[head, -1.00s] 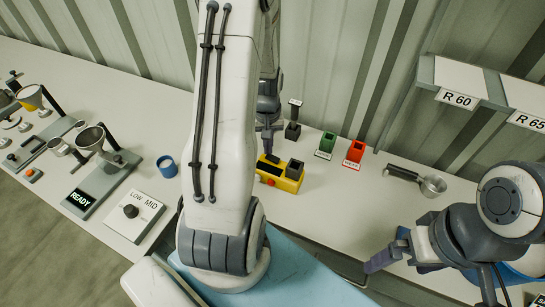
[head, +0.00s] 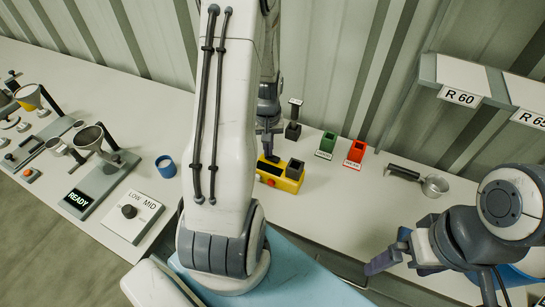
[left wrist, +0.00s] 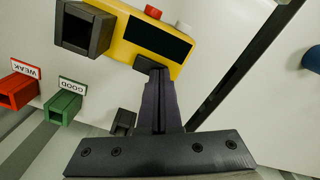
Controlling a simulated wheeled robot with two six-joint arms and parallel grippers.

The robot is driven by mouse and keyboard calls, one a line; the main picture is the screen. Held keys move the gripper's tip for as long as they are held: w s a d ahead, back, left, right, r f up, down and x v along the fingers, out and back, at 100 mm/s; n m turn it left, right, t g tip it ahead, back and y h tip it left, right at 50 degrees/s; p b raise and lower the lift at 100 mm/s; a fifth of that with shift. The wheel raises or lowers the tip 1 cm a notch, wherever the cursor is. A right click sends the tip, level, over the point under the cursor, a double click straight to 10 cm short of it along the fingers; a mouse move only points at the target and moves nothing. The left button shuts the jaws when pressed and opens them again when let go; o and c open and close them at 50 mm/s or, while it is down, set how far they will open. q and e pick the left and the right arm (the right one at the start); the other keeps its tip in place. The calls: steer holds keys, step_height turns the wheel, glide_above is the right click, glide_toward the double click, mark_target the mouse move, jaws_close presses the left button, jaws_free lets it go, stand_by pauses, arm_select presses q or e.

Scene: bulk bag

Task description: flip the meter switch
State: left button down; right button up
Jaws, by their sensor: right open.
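The yellow meter (head: 283,180) sits on the white bench, partly hidden behind my left arm in the head view. In the left wrist view the meter (left wrist: 150,38) shows a dark display (left wrist: 157,38), a red knob (left wrist: 152,11), a white knob (left wrist: 183,26) and a dark open socket (left wrist: 84,27). My left gripper (head: 267,152) is over the meter's back edge. Its fingers (left wrist: 156,72) are together, with the tips at a small dark part beside the display; I cannot tell whether they touch it. My right gripper (head: 384,262) is open and empty, well right of the meter.
A green holder (head: 326,145) and a red holder (head: 355,154) stand right of the meter, labelled GOOD and WEAK. A dark stand (head: 293,128) is behind it. A metal scoop (head: 433,186) lies farther right. A blue cup (head: 166,166) and dial box (head: 128,212) are left.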

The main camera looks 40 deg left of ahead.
arm_select(q)
steer(key=shift+f, duration=0.15)
step_height(320, 180, up, 7)
steer(key=p, duration=0.6)
stand_by(0.3)
stand_by(0.4)
